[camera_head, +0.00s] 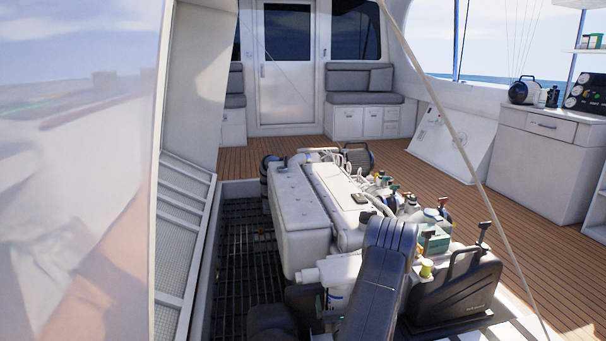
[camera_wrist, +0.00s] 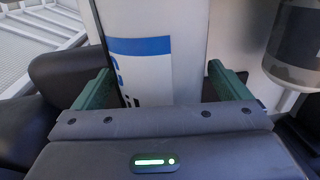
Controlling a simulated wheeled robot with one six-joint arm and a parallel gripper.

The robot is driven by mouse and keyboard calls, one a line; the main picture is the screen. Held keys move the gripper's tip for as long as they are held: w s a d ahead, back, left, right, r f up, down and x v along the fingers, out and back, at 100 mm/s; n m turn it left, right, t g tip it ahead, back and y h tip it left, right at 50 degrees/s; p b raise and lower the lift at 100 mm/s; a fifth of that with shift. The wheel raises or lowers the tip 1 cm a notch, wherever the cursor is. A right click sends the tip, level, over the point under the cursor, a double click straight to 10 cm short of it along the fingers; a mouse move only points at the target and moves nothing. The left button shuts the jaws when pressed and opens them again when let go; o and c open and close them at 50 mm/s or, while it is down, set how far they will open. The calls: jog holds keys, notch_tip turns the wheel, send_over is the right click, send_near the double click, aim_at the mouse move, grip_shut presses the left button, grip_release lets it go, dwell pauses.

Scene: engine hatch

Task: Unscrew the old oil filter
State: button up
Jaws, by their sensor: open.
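The old oil filter (camera_wrist: 150,75), a white cylinder with a blue band and blue lettering, stands upright in the middle of the wrist view. My gripper (camera_wrist: 158,84) is open, with one green finger on each side of the filter. A gap shows at the right finger; I cannot tell whether the left finger touches. The filter's lower part is hidden behind my gripper's body. In the head view, the filter (camera_head: 337,301) shows small below a white horizontal housing (camera_head: 335,269), partly covered by my dark arm. My gripper's fingers are not clear there.
The white engine (camera_head: 300,222) fills the open hatch, with a dark grating (camera_head: 238,265) to its left. A black case (camera_head: 455,290) is right of my arm. A raised hatch panel (camera_head: 190,120) stands left.

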jog(key=shift+y, duration=0.3)
jog(key=shift+d+n+y, duration=0.15)
jog(key=shift+n+y, duration=0.65)
jog(key=shift+y, duration=0.2)
jog(key=shift+n+g+y, duration=0.4)
jog(key=shift+n+y, duration=0.2)
jog(key=shift+y, duration=0.3)
jog(key=shift+y, duration=0.3)
jog(key=shift+n+g+y, duration=1)
jog(key=shift+n+y, duration=0.4)
jog(key=shift+y, duration=0.3)
jog(key=c, duration=1.3)
jog(key=shift+m+t+h, duration=1)
jog(key=shift+m+h, duration=0.4)
jog(key=shift+h, duration=0.6)
